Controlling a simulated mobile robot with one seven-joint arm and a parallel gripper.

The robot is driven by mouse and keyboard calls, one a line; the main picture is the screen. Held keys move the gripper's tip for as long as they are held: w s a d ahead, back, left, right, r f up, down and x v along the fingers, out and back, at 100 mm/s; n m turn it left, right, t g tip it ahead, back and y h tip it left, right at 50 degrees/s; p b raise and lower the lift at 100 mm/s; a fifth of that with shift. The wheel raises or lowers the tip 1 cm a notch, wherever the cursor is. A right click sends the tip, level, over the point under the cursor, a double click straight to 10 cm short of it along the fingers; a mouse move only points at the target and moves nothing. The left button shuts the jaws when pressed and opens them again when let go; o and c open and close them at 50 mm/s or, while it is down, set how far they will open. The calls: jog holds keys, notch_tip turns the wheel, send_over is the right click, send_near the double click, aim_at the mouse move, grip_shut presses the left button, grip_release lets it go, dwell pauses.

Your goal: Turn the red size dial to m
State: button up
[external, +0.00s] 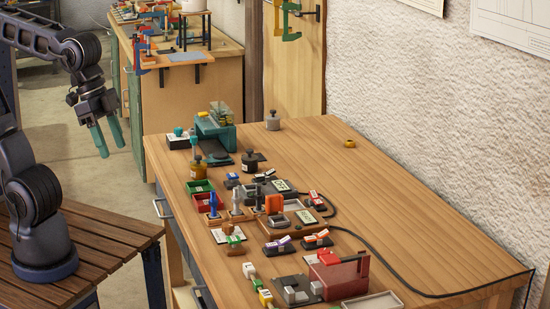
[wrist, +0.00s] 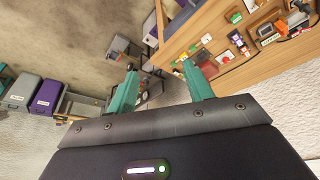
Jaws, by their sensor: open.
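My gripper (external: 111,149) is held up at the left in the external view, off the table's left side and well apart from the things on it. Its two teal fingers point down; they also show in the wrist view (wrist: 160,68), spread with nothing between them. Several red parts stand on the wooden table (external: 400,220): a red block-like device (external: 340,275) near the front, a small red-and-white piece (external: 315,198) at the middle right, and another red-topped piece (external: 327,257). Which one is the size dial, and any letter marks, are too small to tell.
Small devices and trays crowd the table's left and middle, including a red tray (external: 207,203) and a green machine (external: 216,128). A black cable (external: 385,268) runs along the right. The table's back right is mostly clear. A slatted bench (external: 95,240) stands beside my arm.

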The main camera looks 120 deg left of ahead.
jog(key=w+a+n+g, duration=0.1)
jog(key=w+a+n, duration=0.35)
jog(key=w, duration=0.85)
jog(key=n+g, duration=0.3)
jog(key=n, duration=0.5)
send_over(324, 251)
notch_tip(324, 251, down, 23)
notch_tip(324, 251, down, 10)
jog(key=shift+f, duration=0.1)
jog(key=shift+c, duration=0.4)
jog(key=c, duration=0.9)
jog(key=shift+m, duration=0.25)
